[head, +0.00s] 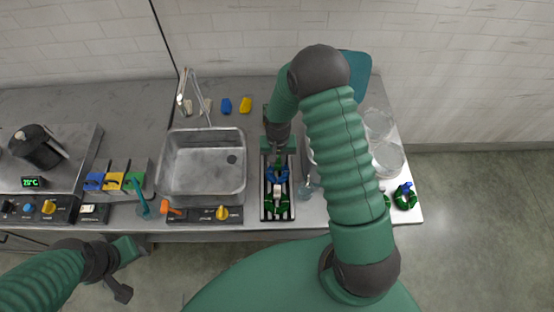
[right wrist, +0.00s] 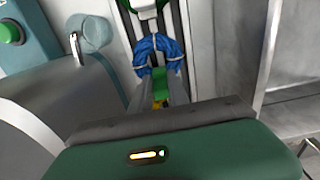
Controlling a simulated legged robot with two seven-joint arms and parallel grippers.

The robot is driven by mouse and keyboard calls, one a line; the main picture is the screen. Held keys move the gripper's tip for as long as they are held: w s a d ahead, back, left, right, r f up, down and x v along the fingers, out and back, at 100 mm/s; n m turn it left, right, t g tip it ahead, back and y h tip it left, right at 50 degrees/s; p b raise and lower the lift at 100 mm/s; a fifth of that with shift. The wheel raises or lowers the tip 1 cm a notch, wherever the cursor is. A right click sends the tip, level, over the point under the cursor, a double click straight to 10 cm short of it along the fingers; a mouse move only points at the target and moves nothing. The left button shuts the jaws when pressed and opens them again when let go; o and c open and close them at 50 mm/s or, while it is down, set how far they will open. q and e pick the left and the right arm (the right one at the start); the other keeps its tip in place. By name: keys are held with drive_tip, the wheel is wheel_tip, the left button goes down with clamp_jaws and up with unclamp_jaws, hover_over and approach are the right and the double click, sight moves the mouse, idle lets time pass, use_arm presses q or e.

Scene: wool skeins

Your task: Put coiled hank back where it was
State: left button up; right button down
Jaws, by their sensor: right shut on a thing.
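A blue coiled hank (head: 277,174) with pale ties lies at the rack (head: 264,206), a dark tray with light bars right of the sink. It also shows in the right wrist view (right wrist: 158,48). My right gripper (head: 278,153) reaches down at the rack's far part. Its fingers (right wrist: 160,85) are shut on a green piece at the near end of the blue hank. Whether the hank rests on the bars or hangs just above is unclear. A green hank (head: 275,207) lies at the rack's near end. My left gripper (head: 122,291) is low at left, away from the counter things; its jaws are unclear.
A metal sink (head: 168,188) with a tap stands left of the rack. Clear glass vessels (head: 387,158) and another green hank with a blue top (head: 405,196) are at right, partly behind my right arm. Blue (head: 226,105) and yellow (head: 245,104) pieces lie behind the sink.

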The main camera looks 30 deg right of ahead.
sight(277, 167)
drive_tip(key=c, duration=1.3)
unclamp_jaws()
drive_tip(key=shift+d+f, duration=0.2)
drive_tip(key=shift+d, duration=0.1)
drive_tip(key=shift+o, duration=0.2)
drive_tip(key=shift+a+r, duration=0.1)
drive_tip(key=shift+a, duration=0.25)
drive_tip(key=shift+a+r, duration=0.15)
drive_tip(key=shift+r, duration=0.35)
wheel_tip(277, 167, up, 12)
drive_tip(key=f+b, duration=0.1)
use_arm(q)
drive_tip(key=shift+d+b+x, duration=0.25)
drive_tip(key=shift+b+x, duration=0.4)
drive_tip(key=shift+x, duration=0.6)
use_arm(e)
drive_tip(key=s+a+r+n+t, duration=0.2)
drive_tip(key=s+a+r+n, duration=0.1)
drive_tip(key=s+a+n, duration=0.3)
drive_tip(key=shift+s+a+r, duration=0.15)
drive_tip(key=shift+s+a, duration=0.8)
drive_tip(key=shift+s, duration=1.45)
